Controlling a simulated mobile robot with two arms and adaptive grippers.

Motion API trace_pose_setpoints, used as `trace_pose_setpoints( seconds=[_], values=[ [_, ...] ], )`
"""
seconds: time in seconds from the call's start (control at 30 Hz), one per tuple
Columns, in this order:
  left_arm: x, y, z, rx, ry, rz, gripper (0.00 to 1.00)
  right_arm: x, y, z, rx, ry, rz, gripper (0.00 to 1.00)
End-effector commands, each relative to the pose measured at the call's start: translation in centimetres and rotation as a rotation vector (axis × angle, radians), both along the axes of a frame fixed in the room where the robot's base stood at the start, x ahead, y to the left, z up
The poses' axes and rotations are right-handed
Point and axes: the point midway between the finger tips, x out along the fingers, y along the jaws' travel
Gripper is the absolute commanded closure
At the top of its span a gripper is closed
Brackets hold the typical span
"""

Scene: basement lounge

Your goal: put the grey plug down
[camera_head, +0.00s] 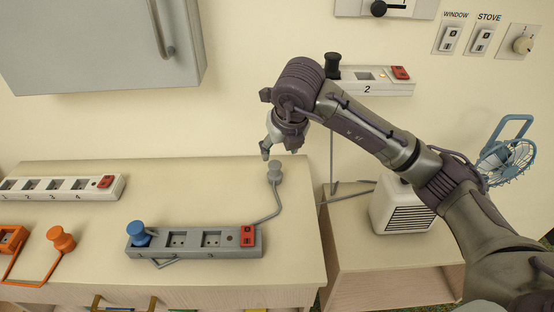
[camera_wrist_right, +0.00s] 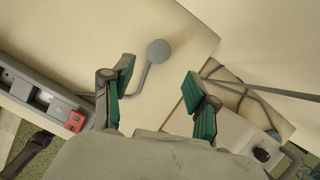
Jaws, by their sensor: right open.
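The grey plug (camera_head: 275,171) stands upright on the pale tabletop near its right edge, with its grey cord curving down toward the grey power strip (camera_head: 222,243). In the right wrist view the plug (camera_wrist_right: 159,51) shows as a round grey top on the table, beyond my fingertips. My right gripper (camera_head: 279,153) is open and empty, just above and behind the plug in the head view. The right wrist view shows its two green-padded fingers (camera_wrist_right: 158,78) spread apart, with nothing between them. My left gripper is not in view.
A blue plug (camera_head: 139,231) sits at the left end of the grey strip. An orange plug (camera_head: 61,239) and a white strip (camera_head: 62,187) lie further left. A white heater (camera_head: 402,208) and blue fan (camera_head: 507,160) are at right. The tabletop left of the grey plug is clear.

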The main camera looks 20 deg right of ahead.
Motion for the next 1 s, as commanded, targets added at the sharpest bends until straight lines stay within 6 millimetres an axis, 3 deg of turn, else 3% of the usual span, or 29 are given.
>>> trace_pose_setpoints(
  seconds=[0.2, 0.6, 0.63, 0.8, 1.0],
  values=[
    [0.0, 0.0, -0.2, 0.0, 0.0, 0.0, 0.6, -0.9, 0.0, 2.2, 0.0, 0.0, 0.0, 0.41],
    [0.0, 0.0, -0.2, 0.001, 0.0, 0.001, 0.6, -1.0, -0.1, 2.5, 0.0, 0.002, 0.0, 0.41],
    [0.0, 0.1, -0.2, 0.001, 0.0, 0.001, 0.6, -1.0, -0.1, 2.5, 0.0, 0.002, 0.0, 0.4],
    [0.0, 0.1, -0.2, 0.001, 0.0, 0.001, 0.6, -1.0, 0.0, 2.4, 0.0, 0.002, 0.0, 0.12],
    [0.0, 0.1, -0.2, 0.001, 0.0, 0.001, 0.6, -1.0, 0.0, 2.4, 0.0, 0.002, 0.0, 0.12]
  ],
)
